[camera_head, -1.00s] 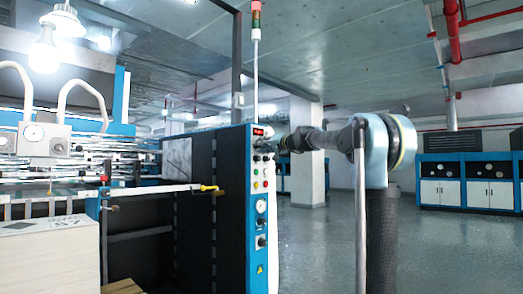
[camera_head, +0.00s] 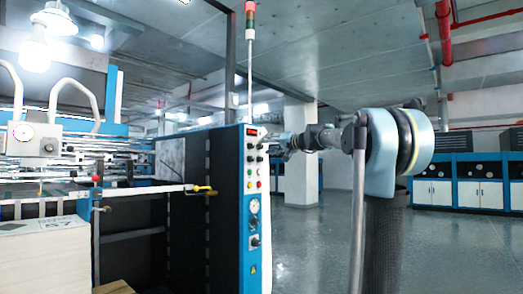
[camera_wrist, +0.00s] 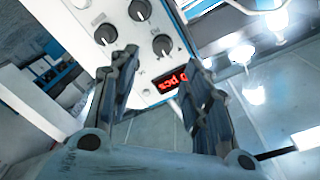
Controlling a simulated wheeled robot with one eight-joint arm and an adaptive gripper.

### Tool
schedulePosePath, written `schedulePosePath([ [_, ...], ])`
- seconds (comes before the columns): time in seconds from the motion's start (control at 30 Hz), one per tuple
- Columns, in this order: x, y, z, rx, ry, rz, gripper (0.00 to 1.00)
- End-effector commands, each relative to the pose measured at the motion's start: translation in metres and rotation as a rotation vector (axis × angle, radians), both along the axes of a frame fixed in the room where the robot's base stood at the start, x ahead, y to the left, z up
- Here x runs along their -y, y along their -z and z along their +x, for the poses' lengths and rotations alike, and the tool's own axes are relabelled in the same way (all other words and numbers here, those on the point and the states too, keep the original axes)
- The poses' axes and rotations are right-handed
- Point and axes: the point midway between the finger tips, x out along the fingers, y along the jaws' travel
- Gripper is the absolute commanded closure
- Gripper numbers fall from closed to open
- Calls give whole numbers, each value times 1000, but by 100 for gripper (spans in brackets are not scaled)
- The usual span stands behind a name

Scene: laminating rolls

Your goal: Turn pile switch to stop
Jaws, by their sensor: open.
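The control panel (camera_head: 251,210) is a tall white and blue column on the machine, with a red display, dark knobs, coloured buttons and gauges. In the wrist view, three black rotary knobs show on its white face: an upper knob (camera_wrist: 140,9), a left knob (camera_wrist: 105,33) and a right knob (camera_wrist: 162,45). Their labels are too small to read, so I cannot tell which is the pile switch. My gripper (camera_wrist: 160,65) is open and empty, its fingers below the knobs in the picture. In the head view my gripper (camera_head: 281,146) is beside the panel's upper right edge.
A red digital display (camera_wrist: 172,80) shows between my fingers. A paper stack (camera_head: 45,255) stands at the lower left. Floor to the right is open, with blue cabinets (camera_head: 458,180) behind.

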Motion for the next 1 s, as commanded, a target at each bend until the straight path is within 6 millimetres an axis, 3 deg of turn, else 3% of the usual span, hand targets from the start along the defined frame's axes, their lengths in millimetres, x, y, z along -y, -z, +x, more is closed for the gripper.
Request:
schedulePosePath([
  [0.23,20,0,-16,0,2,-1,56],
  [0.83,21,1,-20,-1,-1,-3,56],
  [0.93,20,14,-31,-14,-13,-26,56],
  [1.0,18,32,-46,-33,-29,-60,56],
])
